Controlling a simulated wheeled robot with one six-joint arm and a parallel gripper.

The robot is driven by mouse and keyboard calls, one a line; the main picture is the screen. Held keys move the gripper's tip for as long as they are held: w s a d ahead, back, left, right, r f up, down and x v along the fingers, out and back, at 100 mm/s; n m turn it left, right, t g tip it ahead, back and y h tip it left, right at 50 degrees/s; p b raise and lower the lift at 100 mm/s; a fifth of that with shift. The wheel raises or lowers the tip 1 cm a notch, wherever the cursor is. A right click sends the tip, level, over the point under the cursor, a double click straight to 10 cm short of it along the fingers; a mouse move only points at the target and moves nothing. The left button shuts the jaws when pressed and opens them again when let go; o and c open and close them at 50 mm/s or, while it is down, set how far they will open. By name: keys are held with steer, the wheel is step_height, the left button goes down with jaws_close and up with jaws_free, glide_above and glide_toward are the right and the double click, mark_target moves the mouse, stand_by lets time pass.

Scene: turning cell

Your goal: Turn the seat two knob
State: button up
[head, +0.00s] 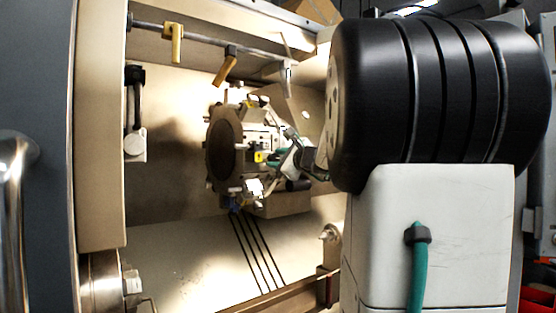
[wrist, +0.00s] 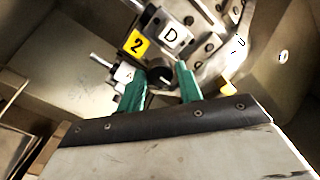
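The seat two station on the tool turret has a yellow label "2" (wrist: 137,42), with a white plate "D" (wrist: 172,37) beside it. A round black knob (wrist: 160,76) sits just below these in the wrist view. My gripper (wrist: 160,80) has two green fingers, spread apart, one on each side of the knob. The fingers look apart from the knob, though contact at the tips is hard to judge. In the head view the yellow label (head: 259,156) shows on the turret (head: 222,148), and my gripper (head: 284,156) is close at its right. The knob cannot be made out there.
The turret carries several tool blocks and protruding tools close to my fingers. A rail with hanging nozzles (head: 173,44) runs along the top of the enclosure. A chuck (head: 100,280) is at the lower left. The pale chamber floor (head: 185,260) is open.

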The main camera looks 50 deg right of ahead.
steer(key=shift+o, duration=0.9)
steer(key=v, duration=0.7)
steer(key=shift+s+a, duration=0.15)
steer(key=shift+s, duration=0.25)
